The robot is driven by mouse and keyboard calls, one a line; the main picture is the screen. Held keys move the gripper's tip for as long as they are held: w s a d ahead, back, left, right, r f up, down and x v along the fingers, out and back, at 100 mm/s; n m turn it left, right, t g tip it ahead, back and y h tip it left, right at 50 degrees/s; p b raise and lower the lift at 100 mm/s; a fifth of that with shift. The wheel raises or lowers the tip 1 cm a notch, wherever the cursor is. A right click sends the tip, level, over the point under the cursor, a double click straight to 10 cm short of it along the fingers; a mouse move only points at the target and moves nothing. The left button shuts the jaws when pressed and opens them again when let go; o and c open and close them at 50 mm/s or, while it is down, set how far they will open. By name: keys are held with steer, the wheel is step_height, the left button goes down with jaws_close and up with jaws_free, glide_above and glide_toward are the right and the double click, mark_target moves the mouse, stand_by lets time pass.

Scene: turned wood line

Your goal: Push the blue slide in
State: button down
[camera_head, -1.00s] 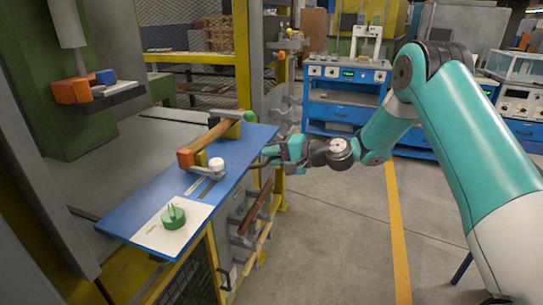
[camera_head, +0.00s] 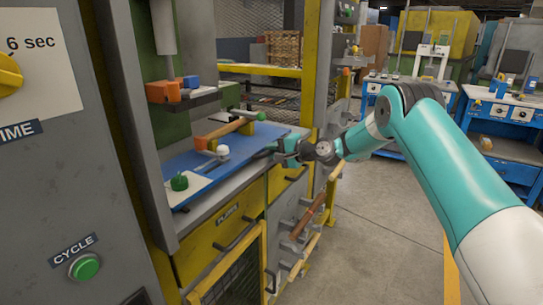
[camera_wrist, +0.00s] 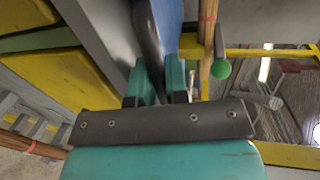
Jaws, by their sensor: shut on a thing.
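The blue slide (camera_head: 200,163) lies flat on the grey machine bed, below the press head with its orange and blue blocks. A turned wood piece (camera_head: 226,132) lies along it between an orange block and a green-tipped holder. My gripper (camera_head: 272,152) is at the slide's right-hand edge. In the wrist view my gripper (camera_wrist: 158,75) is shut on a dark handle bar (camera_wrist: 147,35), which runs alongside the slide's blue edge (camera_wrist: 171,14). The grip is partly hidden by the wrist.
A grey panel with a green CYCLE button (camera_head: 85,267) is close at left. Yellow drawers (camera_head: 228,222) and racked wooden rods (camera_head: 312,213) are below the bed. Open floor lies at right.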

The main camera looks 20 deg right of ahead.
steer(key=shift+x, duration=0.9)
steer(key=shift+r, duration=0.2)
steer(key=c, duration=1.2)
jaws_free()
steer(key=shift+o, duration=0.2)
